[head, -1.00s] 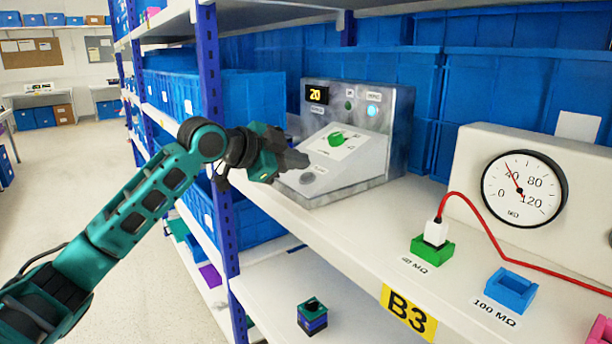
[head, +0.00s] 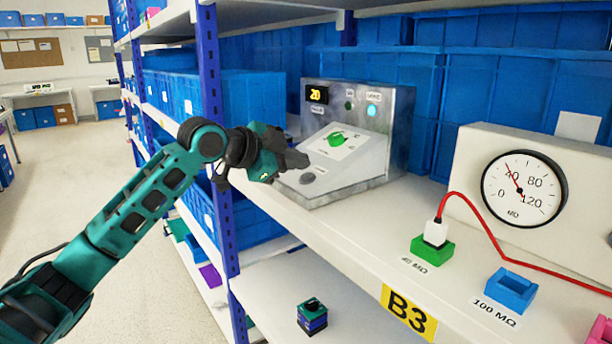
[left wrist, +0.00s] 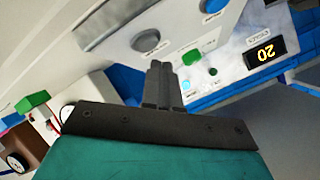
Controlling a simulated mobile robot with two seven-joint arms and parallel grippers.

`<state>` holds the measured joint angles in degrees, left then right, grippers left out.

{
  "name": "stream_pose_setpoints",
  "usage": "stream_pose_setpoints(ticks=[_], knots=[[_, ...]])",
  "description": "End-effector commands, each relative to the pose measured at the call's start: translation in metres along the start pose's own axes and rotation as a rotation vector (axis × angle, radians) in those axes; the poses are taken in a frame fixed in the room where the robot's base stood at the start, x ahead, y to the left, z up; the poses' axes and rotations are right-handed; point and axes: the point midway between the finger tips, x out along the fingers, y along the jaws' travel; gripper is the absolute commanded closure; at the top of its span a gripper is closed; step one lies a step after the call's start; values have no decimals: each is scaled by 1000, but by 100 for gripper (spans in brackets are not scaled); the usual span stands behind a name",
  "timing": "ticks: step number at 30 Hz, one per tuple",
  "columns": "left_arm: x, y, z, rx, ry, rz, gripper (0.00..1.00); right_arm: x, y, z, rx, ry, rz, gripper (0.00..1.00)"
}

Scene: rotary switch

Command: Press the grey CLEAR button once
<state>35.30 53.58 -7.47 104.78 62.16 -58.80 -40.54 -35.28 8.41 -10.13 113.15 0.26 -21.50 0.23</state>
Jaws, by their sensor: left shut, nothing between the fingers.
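The grey button (head: 307,178) is a round disc low on the sloped face of a grey metal control box (head: 398,130). It also shows in the left wrist view (left wrist: 146,40), just beyond the fingertips. My left gripper (head: 302,160) is shut and empty, with its tips just above and left of the button in the head view. In the left wrist view the tips (left wrist: 159,67) appear apart from the button; the exact gap is hard to judge. A green knob (head: 336,139) sits higher on the sloped face. My right gripper is not in view.
The box has a lit display (head: 317,95) reading 20 and a bright cyan lamp (head: 372,110). A blue round control (left wrist: 212,5) shows in the left wrist view. A shelf post (head: 212,130) stands left of the box. A dial gauge (head: 524,188) and red cable (head: 495,240) are right.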

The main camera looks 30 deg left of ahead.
Motion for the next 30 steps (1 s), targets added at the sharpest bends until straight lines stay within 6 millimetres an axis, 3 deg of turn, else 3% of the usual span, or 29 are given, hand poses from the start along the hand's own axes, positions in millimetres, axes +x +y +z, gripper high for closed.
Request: stream_pose_setpoints(ticks=[30], knots=[[8,6,5,0,0,1,100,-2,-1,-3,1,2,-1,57]])
